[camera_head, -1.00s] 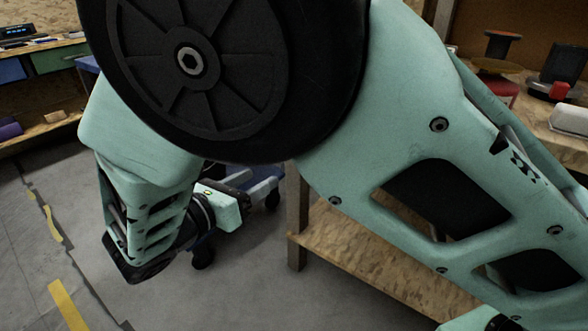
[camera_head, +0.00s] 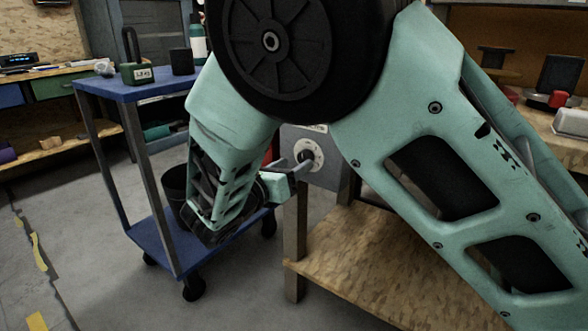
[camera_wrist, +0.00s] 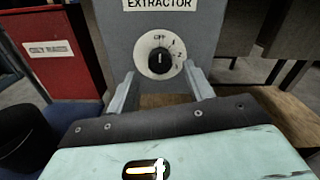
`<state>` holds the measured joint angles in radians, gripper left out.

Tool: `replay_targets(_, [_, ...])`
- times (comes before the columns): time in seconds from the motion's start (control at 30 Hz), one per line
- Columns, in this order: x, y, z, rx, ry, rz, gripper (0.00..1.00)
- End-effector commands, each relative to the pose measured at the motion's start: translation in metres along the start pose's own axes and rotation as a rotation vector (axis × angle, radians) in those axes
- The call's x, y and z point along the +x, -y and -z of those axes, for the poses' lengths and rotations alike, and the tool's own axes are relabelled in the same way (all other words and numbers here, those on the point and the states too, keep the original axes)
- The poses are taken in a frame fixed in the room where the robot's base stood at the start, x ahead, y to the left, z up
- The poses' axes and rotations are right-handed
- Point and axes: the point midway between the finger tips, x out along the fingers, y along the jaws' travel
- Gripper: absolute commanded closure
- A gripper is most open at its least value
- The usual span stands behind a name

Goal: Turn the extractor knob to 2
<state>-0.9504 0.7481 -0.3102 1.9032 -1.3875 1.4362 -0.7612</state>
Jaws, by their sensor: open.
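The extractor knob (camera_wrist: 160,61) is black with a white pointer mark, on a white round dial (camera_wrist: 148,45) marked OFF at the top and numbers down its right side. The pointer stands upright, toward OFF. The dial is on a grey box (camera_wrist: 205,25) labelled EXTRACTOR. In the head view, the dial (camera_head: 316,150) shows on the box's face beside my gripper (camera_head: 303,162). In the wrist view, my gripper (camera_wrist: 160,78) is open, its two fingers on either side below the knob. They look just short of it; contact cannot be told.
A blue cart (camera_head: 148,88) carries a green padlock-like object (camera_head: 140,73) and a black cup, with a dark bin on its lower shelf. A wooden bench shelf (camera_head: 350,250) is below the box. A red cabinet (camera_wrist: 50,45) stands left in the wrist view.

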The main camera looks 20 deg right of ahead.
Motion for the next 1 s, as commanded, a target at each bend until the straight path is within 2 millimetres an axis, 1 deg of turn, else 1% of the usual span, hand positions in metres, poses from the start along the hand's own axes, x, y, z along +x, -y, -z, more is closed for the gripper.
replay_targets(0.03, [0.008, 0.0, 0.002, 0.001, -0.001, 0.003, 0.48])
replay_targets(0.1, [0.015, 0.0, 0.001, 0.001, -0.001, 0.002, 0.48])
replay_targets(0.2, [0.021, 0.0, 0.001, 0.001, -0.001, 0.0, 0.48])
replay_targets(0.3, [0.025, 0.0, 0.0, 0.001, -0.001, 0.001, 0.48])
replay_targets(0.53, [0.025, 0.0, 0.0, 0.001, -0.001, 0.0, 0.48])
replay_targets(0.57, [0.025, 0.0, 0.0, 0.001, -0.001, 0.0, 0.51])
replay_targets(0.6, [0.025, 0.0, 0.0, 0.001, 0.0, 0.0, 0.62])
replay_targets(0.67, [0.025, 0.0, 0.0, 0.001, 0.0, 0.0, 0.79])
replay_targets(0.7, [0.025, 0.0, 0.0, 0.001, 0.0, 0.0, 0.9])
replay_targets(0.73, [0.025, 0.0, 0.0, 0.001, 0.0, 0.0, 0.93])
replay_targets(1.0, [0.025, 0.0, -0.001, 0.018, 0.0, 0.001, 0.93])
